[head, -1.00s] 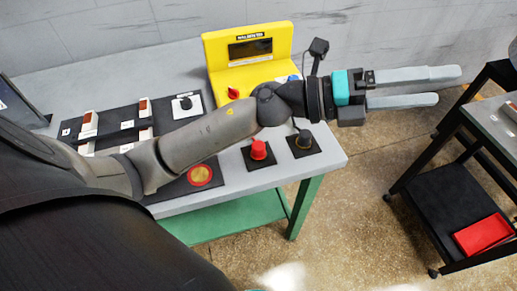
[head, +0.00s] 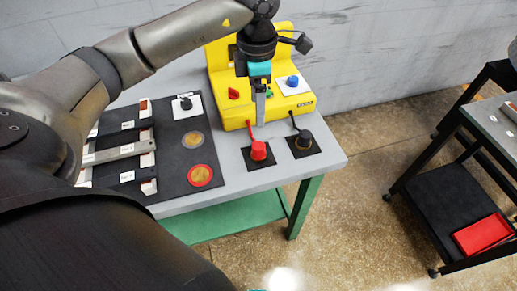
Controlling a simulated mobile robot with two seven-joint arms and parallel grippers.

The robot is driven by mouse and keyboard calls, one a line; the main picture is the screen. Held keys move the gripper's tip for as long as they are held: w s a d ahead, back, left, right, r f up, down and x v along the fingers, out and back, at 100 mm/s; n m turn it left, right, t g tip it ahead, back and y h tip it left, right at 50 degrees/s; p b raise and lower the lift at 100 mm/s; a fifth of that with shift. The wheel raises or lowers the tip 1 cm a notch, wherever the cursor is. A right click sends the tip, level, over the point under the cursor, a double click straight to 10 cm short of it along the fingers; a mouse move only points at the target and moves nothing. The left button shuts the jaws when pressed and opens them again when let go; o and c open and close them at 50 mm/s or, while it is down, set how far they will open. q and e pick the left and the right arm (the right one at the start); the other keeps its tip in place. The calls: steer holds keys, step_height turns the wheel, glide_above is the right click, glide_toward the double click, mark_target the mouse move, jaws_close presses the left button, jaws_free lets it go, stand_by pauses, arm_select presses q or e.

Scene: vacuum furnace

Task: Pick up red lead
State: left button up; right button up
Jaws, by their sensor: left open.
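The red lead (head: 259,151) stands on a small black square pad near the front right of the grey table. Its thin red tail points up and slightly left. My left gripper (head: 261,115) points down just behind the red lead, in front of the yellow unit; its fingers show nearly edge-on, open, with nothing visible between them. The fingertips appear close to the red tail, but I cannot tell whether they touch it. My right gripper is not in view.
A black lead (head: 303,140) stands on its own pad just right of the red one. The yellow unit (head: 291,103) with red and blue knobs stands behind. A black mat (head: 172,151) with discs and a rack lies left. A dark cart (head: 425,195) stands right.

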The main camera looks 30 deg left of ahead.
arm_select(q)
glide_toward(259, 145)
steer(key=f, duration=0.5)
steer(key=shift+w+a+f+b, duration=0.1)
steer(key=shift+a+f+b, duration=0.1)
steer(key=shift+a+b, duration=0.1)
steer(key=f, duration=0.5)
steer(key=shift+d+f, duration=0.15)
steer(key=shift+d, duration=0.1)
jaws_close()
